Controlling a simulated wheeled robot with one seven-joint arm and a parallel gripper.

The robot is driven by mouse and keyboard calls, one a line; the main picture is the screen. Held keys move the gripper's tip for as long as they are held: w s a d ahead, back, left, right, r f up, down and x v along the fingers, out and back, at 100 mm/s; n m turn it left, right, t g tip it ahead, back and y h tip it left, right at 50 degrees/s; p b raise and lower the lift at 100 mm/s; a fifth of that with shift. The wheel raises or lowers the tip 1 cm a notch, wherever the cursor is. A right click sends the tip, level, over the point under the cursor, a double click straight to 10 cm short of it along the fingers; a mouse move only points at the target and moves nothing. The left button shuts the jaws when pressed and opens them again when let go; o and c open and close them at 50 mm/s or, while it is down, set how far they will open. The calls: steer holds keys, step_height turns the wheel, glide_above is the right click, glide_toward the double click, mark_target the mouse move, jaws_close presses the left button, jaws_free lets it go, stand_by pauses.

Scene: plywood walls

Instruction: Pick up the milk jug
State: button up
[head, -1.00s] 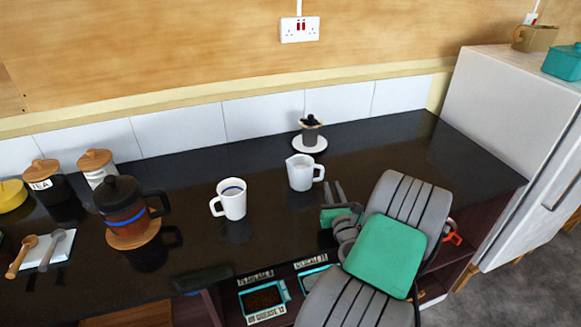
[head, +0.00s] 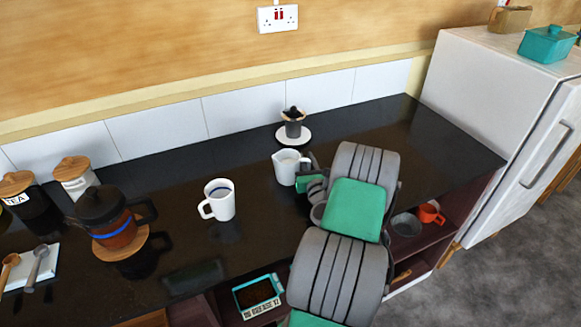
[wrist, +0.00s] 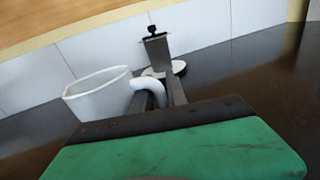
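The milk jug (head: 286,168) is a small white jug standing upright on the dark counter. It also shows in the wrist view (wrist: 98,98), at the left, with its curved handle towards my gripper. My gripper (head: 306,176) is at the right of the jug, at its handle side. In the wrist view its two dark fingers (wrist: 160,95) are apart, with the handle at and partly between their tips. I cannot tell whether they touch it. In the head view my arm hides most of the fingers.
A white mug (head: 220,200) stands left of the jug. A dark-topped pot on a white saucer (head: 294,137) stands behind it. A coffee press (head: 107,217) is further left. The white fridge (head: 490,95) is at the right. Open shelves under the counter hold a red cup (head: 430,213).

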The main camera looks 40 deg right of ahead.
steer(key=shift+s, duration=0.1)
jaws_close()
stand_by(1.2)
